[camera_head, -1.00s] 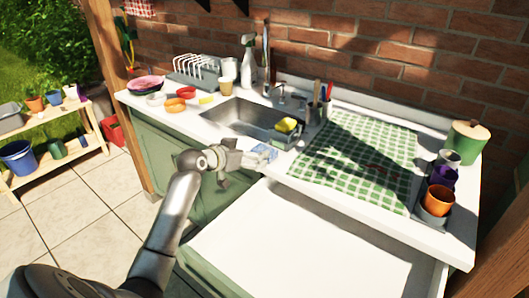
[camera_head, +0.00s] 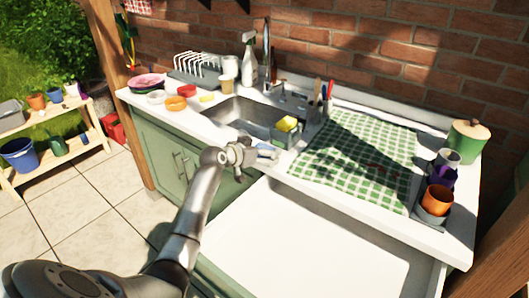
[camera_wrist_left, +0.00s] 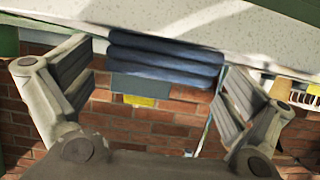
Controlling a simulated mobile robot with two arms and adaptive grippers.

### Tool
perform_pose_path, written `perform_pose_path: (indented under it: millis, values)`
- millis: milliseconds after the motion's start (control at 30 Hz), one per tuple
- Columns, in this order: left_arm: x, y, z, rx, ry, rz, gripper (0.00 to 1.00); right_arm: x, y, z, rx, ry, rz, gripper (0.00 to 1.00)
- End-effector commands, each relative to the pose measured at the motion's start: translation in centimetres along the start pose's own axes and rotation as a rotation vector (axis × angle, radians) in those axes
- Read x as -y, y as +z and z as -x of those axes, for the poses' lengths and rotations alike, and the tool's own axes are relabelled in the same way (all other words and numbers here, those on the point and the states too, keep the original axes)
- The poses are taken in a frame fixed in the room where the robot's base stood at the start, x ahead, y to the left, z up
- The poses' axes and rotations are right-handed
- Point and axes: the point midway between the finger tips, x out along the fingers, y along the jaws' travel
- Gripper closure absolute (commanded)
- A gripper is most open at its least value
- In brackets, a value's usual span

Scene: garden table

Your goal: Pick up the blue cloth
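The blue cloth (camera_head: 268,149) lies on the white counter's front edge, just in front of the sink, and is partly hidden by my left gripper in the head view. In the left wrist view the cloth (camera_wrist_left: 165,62) is a folded dark blue stack at the top middle, lying against the pale counter. My left gripper (camera_head: 258,155) is at the cloth's near side. In the wrist view its two fingers (camera_wrist_left: 160,78) are spread wide, one on each side of the cloth, with gaps visible. My right gripper is in neither view.
The sink (camera_head: 243,113) is behind the cloth, with a grey caddy holding a yellow sponge (camera_head: 287,124) close by. A green checked cloth (camera_head: 355,158) covers the counter to the right. A large white surface (camera_head: 300,245) lies in front, below the counter.

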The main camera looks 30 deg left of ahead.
Motion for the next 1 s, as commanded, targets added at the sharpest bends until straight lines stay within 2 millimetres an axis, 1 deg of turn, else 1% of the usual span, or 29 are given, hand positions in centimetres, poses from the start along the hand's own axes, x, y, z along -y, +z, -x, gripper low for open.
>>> perform_pose_path:
  millis: [33, 300, 600, 733, 867, 933, 1000]
  values:
    - [0.0, 0.0, 0.0, 0.000, 0.000, 0.000, 0.08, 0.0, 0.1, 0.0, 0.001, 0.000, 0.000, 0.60]
    - [0.0, 0.0, 0.0, 0.001, 0.000, 0.000, 0.42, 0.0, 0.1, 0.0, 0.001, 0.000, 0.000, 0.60]
    - [0.0, 0.0, 0.1, 0.000, 0.000, 0.000, 0.42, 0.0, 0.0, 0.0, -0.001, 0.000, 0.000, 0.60]
    - [0.1, -0.5, 0.2, -0.001, 0.000, -0.002, 0.42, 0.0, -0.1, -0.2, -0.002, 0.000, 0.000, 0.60]
    - [0.1, -1.8, 0.7, -0.003, -0.002, -0.005, 0.42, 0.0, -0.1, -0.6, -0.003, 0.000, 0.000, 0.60]
    - [0.1, -2.9, 1.2, -0.005, -0.002, -0.006, 0.42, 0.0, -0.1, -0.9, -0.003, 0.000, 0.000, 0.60]
    - [-0.3, -3.4, 2.0, -0.002, 0.000, -0.004, 0.42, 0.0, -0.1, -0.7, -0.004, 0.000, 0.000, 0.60]
